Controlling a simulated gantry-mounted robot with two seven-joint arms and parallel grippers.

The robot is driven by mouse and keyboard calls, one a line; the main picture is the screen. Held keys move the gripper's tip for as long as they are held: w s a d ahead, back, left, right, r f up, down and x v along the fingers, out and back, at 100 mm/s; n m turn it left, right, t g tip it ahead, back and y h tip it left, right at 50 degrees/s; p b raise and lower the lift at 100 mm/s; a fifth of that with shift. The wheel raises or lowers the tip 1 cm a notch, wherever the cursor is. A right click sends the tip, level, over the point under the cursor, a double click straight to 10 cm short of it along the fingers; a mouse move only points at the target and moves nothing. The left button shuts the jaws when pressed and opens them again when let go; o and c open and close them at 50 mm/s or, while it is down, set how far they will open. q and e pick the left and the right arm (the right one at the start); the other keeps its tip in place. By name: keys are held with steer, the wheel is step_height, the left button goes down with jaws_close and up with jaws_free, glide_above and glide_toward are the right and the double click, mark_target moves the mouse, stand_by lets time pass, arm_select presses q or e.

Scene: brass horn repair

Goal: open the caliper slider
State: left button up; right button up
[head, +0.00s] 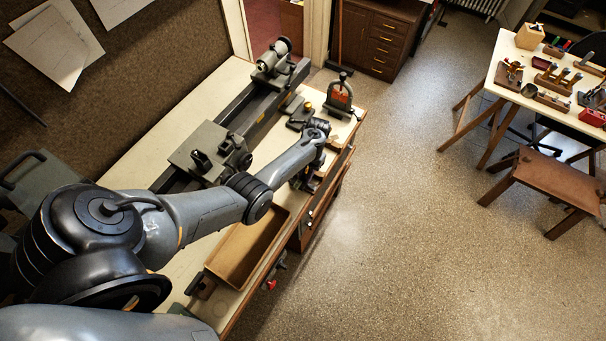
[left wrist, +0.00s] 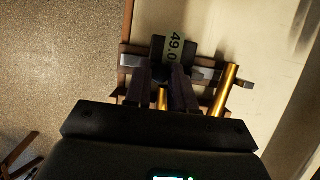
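The caliper shows in the left wrist view as a silver beam (left wrist: 205,73) with a dark slider and a display (left wrist: 174,47) reading about 49.0; its last digit is partly hidden. My left gripper (left wrist: 160,78) is over the caliper, its two dark fingers spaced apart with a dark part of the caliper between the tips. I cannot tell whether the fingers press on it. In the head view my left gripper (head: 306,181) is low over the bench's front edge, and my forearm and wrist hide the caliper. My right gripper is not in view.
Brass tubes (left wrist: 227,90) lie beside and below the caliper. A lathe (head: 262,112) runs along the bench behind my arm. Open floor lies right of the bench.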

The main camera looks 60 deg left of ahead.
arm_select(q)
steer(key=shift+o, duration=0.6)
steer(key=p+v, duration=0.5)
steer(key=v, duration=0.5)
steer(key=shift+w+r, duration=0.2)
steer(key=shift+r, duration=0.15)
steer(key=shift+s+a, duration=0.1)
